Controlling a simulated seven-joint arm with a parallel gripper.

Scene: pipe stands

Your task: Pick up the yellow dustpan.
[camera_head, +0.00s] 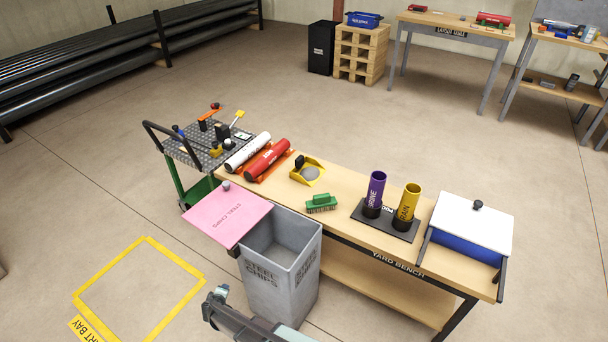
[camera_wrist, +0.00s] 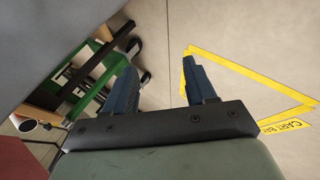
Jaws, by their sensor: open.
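The yellow dustpan (camera_head: 317,176) lies on the wooden yard bench (camera_head: 345,190), with a grey pile on its pan and a dark handle at its back left. It is between the red pipe and the green brush. My gripper shows in the wrist view (camera_wrist: 160,85) with its two blue fingers apart and nothing between them. In the head view my arm's end (camera_head: 217,296) is at the bottom, in front of the grey bin and well away from the dustpan. The wrist view does not show the dustpan.
A grey steel chips bin (camera_head: 285,290) with its pink lid (camera_head: 228,213) open stands before the bench. A green brush (camera_head: 321,203), red pipe (camera_head: 267,160), purple and yellow tubes (camera_head: 408,202) and a white-lidded blue box (camera_head: 470,225) are on the bench. A cart (camera_head: 190,152) stands left.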

